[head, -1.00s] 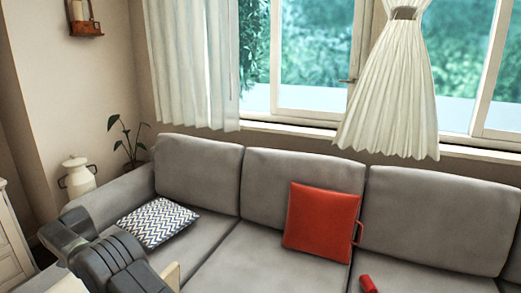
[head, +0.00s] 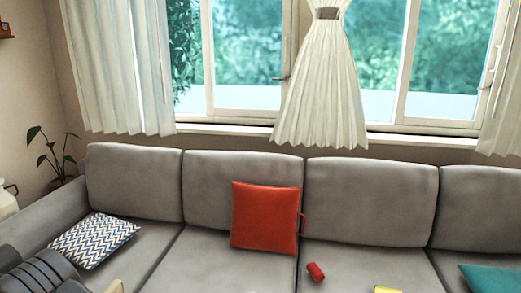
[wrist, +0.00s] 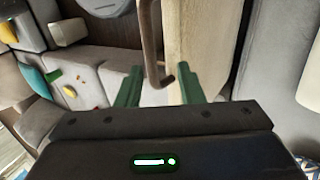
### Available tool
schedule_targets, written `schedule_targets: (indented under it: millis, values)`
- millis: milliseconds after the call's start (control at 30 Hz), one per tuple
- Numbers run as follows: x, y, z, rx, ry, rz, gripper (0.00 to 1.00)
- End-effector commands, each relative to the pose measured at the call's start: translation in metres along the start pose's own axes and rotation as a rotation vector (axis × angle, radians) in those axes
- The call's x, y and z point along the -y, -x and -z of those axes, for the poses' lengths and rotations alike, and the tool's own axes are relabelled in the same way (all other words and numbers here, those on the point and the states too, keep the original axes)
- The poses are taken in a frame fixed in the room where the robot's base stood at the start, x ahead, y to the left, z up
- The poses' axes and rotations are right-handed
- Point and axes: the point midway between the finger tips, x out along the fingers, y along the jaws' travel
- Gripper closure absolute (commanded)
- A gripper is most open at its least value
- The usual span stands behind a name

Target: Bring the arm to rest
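My arm (head: 40,270) shows at the lower left corner of the head view, in front of the sofa. My gripper (wrist: 158,75) shows only in the wrist view. Its two green fingers stand wide apart. A bent brown bar (wrist: 150,45) shows between and beyond them, and I cannot tell how far off it is. I see nothing held between the fingers.
A grey sofa (head: 385,200) spans the head view. On it are a zigzag cushion (head: 93,240), a red cushion (head: 263,215), a small red object (head: 316,271), a yellow object (head: 387,290) and a teal cushion (head: 492,279). A potted plant (head: 50,157) stands left.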

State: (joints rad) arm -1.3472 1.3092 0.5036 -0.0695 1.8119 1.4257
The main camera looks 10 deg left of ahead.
Motion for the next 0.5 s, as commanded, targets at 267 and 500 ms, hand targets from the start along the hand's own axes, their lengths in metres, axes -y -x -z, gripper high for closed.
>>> schedule_targets:
  millis: [267,500]
  values:
    - [0.001,0.035,-0.001,0.0,0.001,0.003,0.66]
    - [0.0,0.065,-0.001,0.0,0.001,0.0,0.66]
